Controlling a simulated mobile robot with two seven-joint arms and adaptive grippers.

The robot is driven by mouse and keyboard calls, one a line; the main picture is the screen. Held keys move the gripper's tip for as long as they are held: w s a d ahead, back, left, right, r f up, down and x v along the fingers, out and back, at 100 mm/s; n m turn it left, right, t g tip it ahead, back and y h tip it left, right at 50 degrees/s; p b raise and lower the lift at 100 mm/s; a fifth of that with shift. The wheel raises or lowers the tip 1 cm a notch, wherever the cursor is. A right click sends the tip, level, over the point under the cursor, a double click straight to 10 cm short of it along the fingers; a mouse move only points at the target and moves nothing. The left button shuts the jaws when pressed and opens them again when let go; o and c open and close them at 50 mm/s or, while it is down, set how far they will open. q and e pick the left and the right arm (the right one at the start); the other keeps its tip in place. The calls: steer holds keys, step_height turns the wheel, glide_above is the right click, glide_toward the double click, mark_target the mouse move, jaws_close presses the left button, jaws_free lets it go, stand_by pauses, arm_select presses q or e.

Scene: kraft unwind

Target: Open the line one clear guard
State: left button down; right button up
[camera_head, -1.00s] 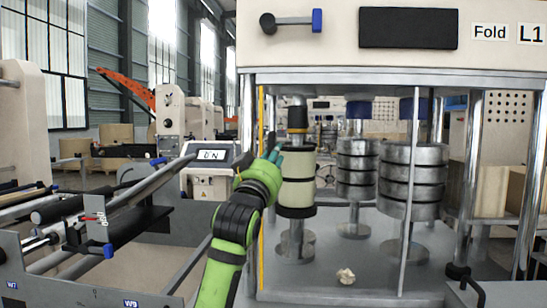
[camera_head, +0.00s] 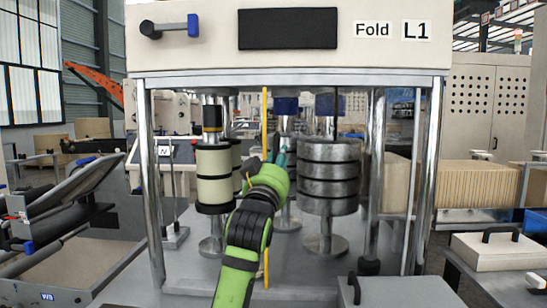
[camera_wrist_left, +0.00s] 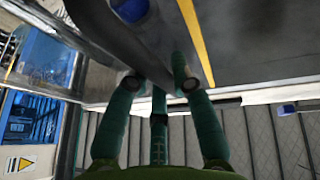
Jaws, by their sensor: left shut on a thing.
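The line one clear guard shows mainly by its yellow upright edge strip (camera_head: 264,112), which stands in the front of the machine marked Fold L1, well right of the left post. The pane itself is barely visible. My left gripper (camera_head: 268,162) is at this edge, partly hidden by its own wrist. In the left wrist view its fingers (camera_wrist_left: 160,84) are shut on a dark grey bar beside the yellow strip (camera_wrist_left: 194,32), apparently the guard's handle. My right gripper is not in view.
Inside the machine stand a cream-banded roller stack (camera_head: 214,178) and a steel roller stack (camera_head: 329,177). The left post (camera_head: 151,190) and right post (camera_head: 429,190) frame the front. A blue-ended lever (camera_head: 193,26) is on the top panel. A grey block (camera_head: 395,292) sits at front right.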

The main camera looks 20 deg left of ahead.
arm_select(q)
steer(key=shift+w+d, duration=0.1)
steer(key=shift+d, duration=0.3)
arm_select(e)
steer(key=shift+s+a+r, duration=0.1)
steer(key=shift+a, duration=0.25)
arm_select(q)
steer(key=c, duration=1)
jaws_free()
steer(key=shift+c, duration=0.2)
steer(key=v, duration=1.2)
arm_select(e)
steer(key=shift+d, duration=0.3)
arm_select(q)
steer(key=shift+f, duration=0.15)
